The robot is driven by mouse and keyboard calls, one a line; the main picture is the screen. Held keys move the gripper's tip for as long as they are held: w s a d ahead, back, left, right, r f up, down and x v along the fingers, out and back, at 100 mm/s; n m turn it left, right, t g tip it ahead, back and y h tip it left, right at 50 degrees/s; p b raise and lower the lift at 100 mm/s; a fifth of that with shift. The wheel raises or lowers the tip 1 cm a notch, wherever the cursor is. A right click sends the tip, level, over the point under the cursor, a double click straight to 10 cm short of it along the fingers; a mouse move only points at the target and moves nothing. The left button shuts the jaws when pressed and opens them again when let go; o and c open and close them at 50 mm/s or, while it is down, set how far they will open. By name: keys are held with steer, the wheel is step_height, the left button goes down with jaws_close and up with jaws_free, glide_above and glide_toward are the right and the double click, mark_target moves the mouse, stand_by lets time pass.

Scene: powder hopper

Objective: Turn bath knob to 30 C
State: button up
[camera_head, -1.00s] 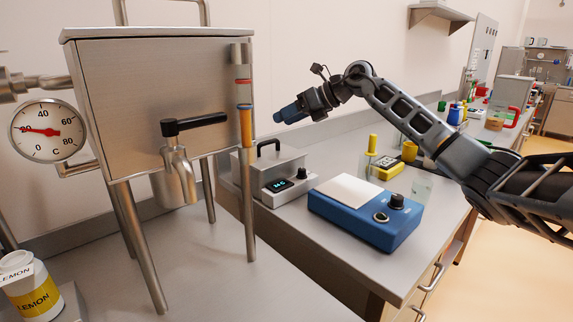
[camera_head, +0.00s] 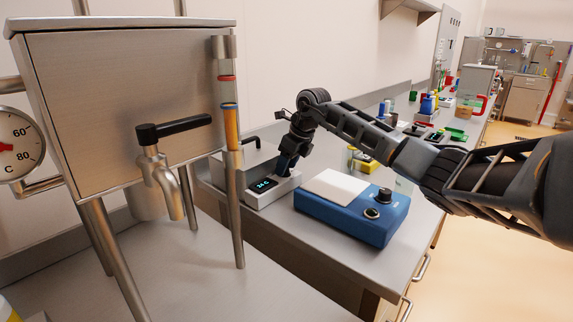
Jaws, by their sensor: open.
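The bath (camera_head: 258,197) is a small grey steel unit with a dark display (camera_head: 263,184) on its front and a black handle on its lid. The display shows green digits, too small to read surely. Its knob, right of the display, is hidden behind my gripper. My gripper (camera_head: 285,168) points down at the right end of the bath's front, at the knob's place. It is open; whether its fingers stand around the knob or touch it I cannot tell.
A blue stirrer (camera_head: 350,218) with a white top and black knobs stands just right of the bath. A steel hopper (camera_head: 130,110) with a tap (camera_head: 158,170) and legs stands at the left. A yellow device (camera_head: 367,164) is behind the stirrer.

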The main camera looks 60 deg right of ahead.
steer(key=shift+w+f, duration=0.1)
steer(key=shift+f, duration=0.2)
jaws_close()
stand_by(0.4)
